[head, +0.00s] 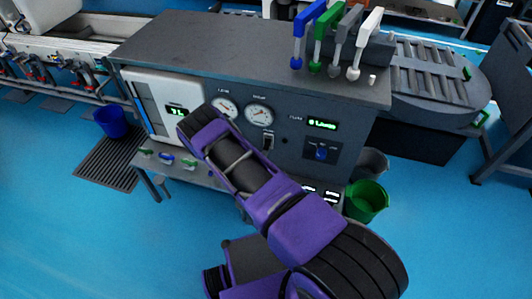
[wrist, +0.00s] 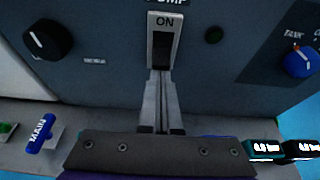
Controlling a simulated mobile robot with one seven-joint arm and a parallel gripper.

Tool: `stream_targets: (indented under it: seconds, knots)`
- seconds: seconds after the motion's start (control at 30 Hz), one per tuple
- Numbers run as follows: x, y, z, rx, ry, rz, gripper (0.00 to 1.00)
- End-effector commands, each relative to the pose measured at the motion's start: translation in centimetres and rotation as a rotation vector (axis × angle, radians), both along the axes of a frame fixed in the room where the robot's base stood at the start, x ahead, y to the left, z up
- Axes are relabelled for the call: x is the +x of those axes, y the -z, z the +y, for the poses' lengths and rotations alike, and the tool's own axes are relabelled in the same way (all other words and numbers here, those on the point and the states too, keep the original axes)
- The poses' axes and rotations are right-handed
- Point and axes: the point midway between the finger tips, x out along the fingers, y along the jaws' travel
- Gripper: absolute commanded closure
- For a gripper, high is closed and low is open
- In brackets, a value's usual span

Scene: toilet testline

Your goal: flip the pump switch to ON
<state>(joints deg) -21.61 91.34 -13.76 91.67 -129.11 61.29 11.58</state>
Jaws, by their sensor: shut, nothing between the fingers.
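The pump switch (wrist: 163,48) is a dark rocker in a pale upright plate with "ON" at its top, under a partly cut-off "PUMP" label. It also shows in the head view, on the dark front panel as a small switch (head: 268,141) below the gauges. My gripper (wrist: 160,76) is shut and empty, its fingertips at the lower end of the switch. I cannot tell whether they touch it, and they cover its bottom part. Which way the rocker is tilted is not clear. In the head view my purple arm hides the gripper.
A black knob (wrist: 46,40) is left of the switch and a blue selector knob (wrist: 300,62) right of it. A blue MAIN valve handle (wrist: 40,132) sits on the ledge below. Two gauges (head: 259,114) are above. Green bucket (head: 366,201) stands on the floor.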

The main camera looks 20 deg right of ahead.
Motion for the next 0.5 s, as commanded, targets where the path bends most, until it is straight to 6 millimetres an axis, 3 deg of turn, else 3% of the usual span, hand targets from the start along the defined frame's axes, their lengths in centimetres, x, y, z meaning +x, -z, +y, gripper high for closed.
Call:
stream_targets:
  seconds: [0.03, 0.5]
  knots:
    - [0.15, -0.83, 0.07, 0.017, -0.001, 0.022, 1.0]
    - [-0.04, -1.12, 0.11, 0.013, -0.001, 0.018, 1.0]
